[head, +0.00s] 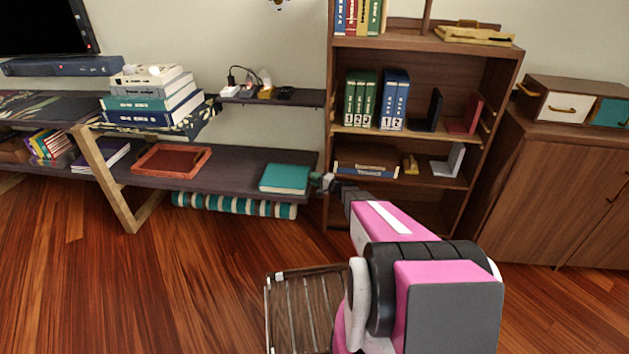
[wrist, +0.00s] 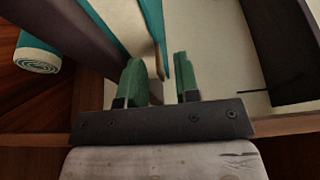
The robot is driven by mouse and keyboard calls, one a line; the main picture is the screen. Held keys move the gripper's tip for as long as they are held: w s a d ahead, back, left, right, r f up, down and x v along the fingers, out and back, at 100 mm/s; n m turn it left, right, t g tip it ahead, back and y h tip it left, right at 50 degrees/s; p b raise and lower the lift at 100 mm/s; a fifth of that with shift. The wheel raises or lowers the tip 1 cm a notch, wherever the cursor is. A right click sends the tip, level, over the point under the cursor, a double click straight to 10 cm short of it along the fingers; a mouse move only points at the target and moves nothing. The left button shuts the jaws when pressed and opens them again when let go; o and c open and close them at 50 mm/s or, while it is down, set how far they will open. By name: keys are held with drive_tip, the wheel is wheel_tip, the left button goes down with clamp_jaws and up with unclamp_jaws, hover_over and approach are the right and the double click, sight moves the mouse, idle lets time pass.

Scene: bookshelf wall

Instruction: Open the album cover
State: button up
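The album (head: 285,179) is a closed teal book lying flat at the right end of the low dark shelf. In the wrist view its teal cover edge (wrist: 152,20) shows with pale pages beside it. My gripper (head: 322,181) is at the album's right edge in the head view. In the wrist view the two green fingertips (wrist: 160,80) are apart, and the teal cover edge runs into the gap between them. I cannot tell whether either finger touches the cover.
The low shelf (head: 230,172) also bears a red-brown tray (head: 172,161). Rolled teal-and-cream items (head: 235,205) lie beneath it. The wooden bookcase (head: 328,130) stands close at the right. A slatted crate (head: 308,305) is on the floor.

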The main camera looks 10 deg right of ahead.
clamp_jaws()
drive_tip(key=shift+r, duration=0.1)
